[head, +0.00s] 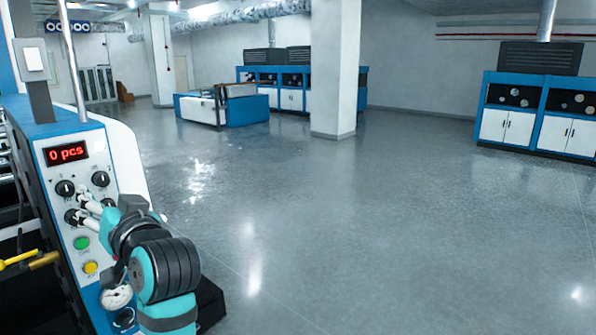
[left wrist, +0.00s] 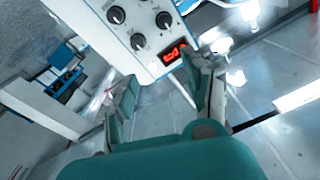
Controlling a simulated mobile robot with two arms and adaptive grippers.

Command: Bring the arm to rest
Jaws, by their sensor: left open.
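My left gripper (head: 80,208) is in front of the light control panel (head: 52,214) of a blue machine at the left of the head view. Its fingers are apart, and they overlap the panel's lower knobs there. In the left wrist view the open gripper (left wrist: 160,80) has nothing between its fingers. The panel's dark knobs (left wrist: 138,41) and red display (left wrist: 174,53) lie beyond the fingertips. In the head view the display (head: 66,153) reads "0 pcs". I cannot tell the exact gap to the panel. My right gripper is not in view.
The grey floor (head: 330,220) to the right is clear. A white pillar (head: 336,70) and blue machines (head: 527,110) stand farther back.

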